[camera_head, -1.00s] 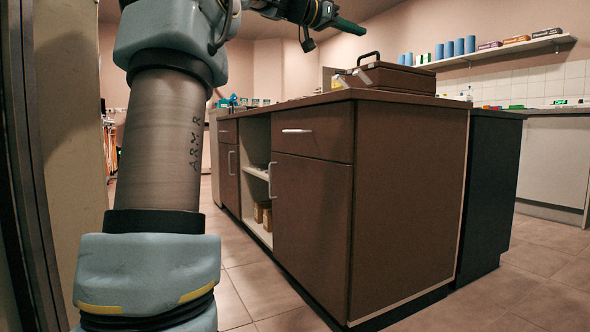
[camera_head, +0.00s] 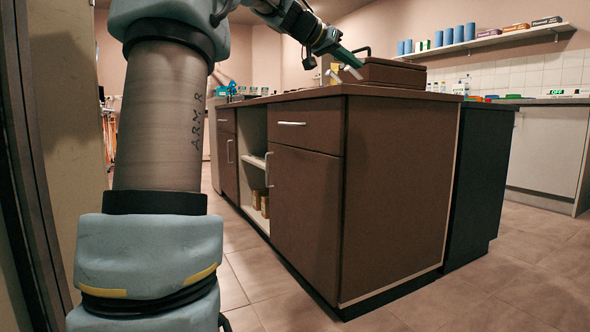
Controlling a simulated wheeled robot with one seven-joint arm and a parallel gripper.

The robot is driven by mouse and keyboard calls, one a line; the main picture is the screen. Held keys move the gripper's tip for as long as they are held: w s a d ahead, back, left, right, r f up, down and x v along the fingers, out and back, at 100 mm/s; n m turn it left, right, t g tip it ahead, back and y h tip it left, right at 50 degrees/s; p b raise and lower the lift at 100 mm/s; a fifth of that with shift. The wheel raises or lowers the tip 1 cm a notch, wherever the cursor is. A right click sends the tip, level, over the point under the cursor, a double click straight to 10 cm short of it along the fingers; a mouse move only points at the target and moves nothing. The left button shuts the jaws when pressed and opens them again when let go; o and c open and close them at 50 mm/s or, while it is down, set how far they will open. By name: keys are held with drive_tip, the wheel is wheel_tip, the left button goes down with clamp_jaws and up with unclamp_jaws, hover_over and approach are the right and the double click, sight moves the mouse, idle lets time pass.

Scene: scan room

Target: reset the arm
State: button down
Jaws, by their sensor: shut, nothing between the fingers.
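My arm rises at the left of the head view and reaches over to the right at the top. My gripper (camera_head: 358,64) is at its far end, with a green finger part pointing down and right. It is shut and empty, in front of the left part of a brown case (camera_head: 393,74) on the counter. I cannot tell whether it touches the case. The case has a dark handle on top, and its left end is partly hidden by my gripper.
A wall shelf (camera_head: 490,38) holds blue cylinders and boxes. Tiled floor (camera_head: 470,295) is clear at right.

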drive_tip(key=s+a+f+n+g+y+p, duration=0.1)
drive_tip(key=s+a+f+n+y+p, duration=0.25)
drive_tip(key=f, duration=0.55)
drive_tip(key=s+a+f+n+g+y+p, duration=0.1)
drive_tip(key=s+a+f+n+y+p, duration=0.2)
drive_tip(key=f, duration=0.6)
drive_tip(key=s+a+f+n+g+y+p, duration=0.1)
drive_tip(key=s+a+f+g+y+p, duration=0.1)
drive_tip(key=s+a+f+p, duration=0.6)
drive_tip(key=s+a+f+n+g+y+p, duration=0.1)
drive_tip(key=s+a+f+g+y+p, duration=0.15)
drive_tip(key=s+a+f, duration=0.7)
drive_tip(key=s+d+r+p, duration=0.1)
drive_tip(key=s+r+p, duration=0.1)
drive_tip(key=r+p, duration=1.6)
drive_tip(key=s+d+r+p, duration=0.1)
drive_tip(key=s+r+p, duration=0.1)
drive_tip(key=r+p, duration=1.7)
wheel_tip(320, 180, up, 5)
drive_tip(key=shift+d+r, duration=0.1)
drive_tip(key=shift+d, duration=0.1)
drive_tip(key=shift+s+t, duration=0.1)
drive_tip(key=shift+t, duration=0.15)
